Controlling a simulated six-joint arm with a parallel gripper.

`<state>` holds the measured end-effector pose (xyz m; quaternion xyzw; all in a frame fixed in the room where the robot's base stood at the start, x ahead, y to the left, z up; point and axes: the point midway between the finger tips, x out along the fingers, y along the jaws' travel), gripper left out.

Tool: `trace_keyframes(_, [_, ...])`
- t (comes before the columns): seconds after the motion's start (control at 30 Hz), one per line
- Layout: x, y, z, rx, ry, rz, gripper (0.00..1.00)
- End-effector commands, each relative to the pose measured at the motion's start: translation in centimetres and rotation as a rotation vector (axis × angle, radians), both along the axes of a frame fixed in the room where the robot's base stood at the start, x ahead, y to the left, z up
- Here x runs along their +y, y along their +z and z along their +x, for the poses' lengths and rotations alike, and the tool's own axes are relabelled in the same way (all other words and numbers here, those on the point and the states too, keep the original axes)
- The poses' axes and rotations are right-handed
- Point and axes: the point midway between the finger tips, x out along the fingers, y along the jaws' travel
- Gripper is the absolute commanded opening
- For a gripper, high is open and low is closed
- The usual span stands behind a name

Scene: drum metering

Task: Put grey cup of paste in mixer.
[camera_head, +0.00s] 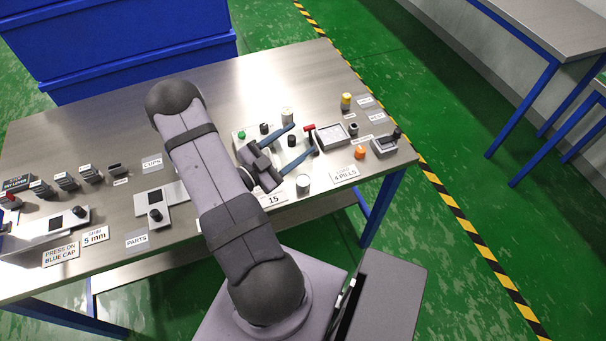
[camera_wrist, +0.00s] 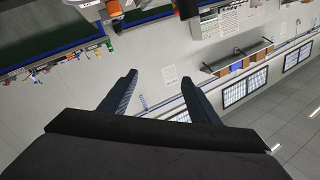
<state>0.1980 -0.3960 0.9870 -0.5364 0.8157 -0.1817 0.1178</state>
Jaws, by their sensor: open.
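My gripper (camera_head: 303,138) is open above the right part of the table, its two blue-grey fingers spread and pointing right. The wrist view shows the fingers (camera_wrist: 159,79) apart with nothing between them. A small light grey cup (camera_head: 303,184) stands near the front edge beside the "15" card, apart from the fingers; its contents are too small to tell. Another pale cylinder (camera_head: 287,115) stands behind the gripper. A light plate with a green button (camera_head: 241,134) and black knobs is partly hidden by my gripper; I cannot tell if it is the mixer.
A grey tray (camera_head: 331,137), a red-handled part (camera_head: 309,128), an orange piece (camera_head: 360,152) and a small grey box (camera_head: 384,144) lie to the right. Dark fixtures (camera_head: 66,181) line the left side. Blue bins (camera_head: 120,50) stand behind the table (camera_head: 110,118).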

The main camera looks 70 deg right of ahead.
Motion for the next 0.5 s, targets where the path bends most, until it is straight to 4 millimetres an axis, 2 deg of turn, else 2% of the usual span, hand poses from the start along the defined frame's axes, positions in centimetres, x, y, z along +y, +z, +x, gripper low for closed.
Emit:
trace_keyframes(0.03, [-2.2, 2.8, 0.4, -0.093, -0.032, -0.005, 0.56])
trace_keyframes(0.07, [-3.3, 3.4, 0.8, -0.141, -0.036, 0.001, 0.56])
trace_keyframes(0.13, [-6.0, 4.1, 2.0, -0.251, -0.012, 0.034, 0.56])
trace_keyframes(0.23, [-9.1, 4.0, 4.7, -0.386, 0.092, 0.113, 0.56])
trace_keyframes(0.37, [-10.8, 3.0, 8.7, -0.483, 0.272, 0.248, 0.56])
trace_keyframes(0.5, [-10.3, 1.8, 12.1, -0.508, 0.461, 0.412, 0.56])
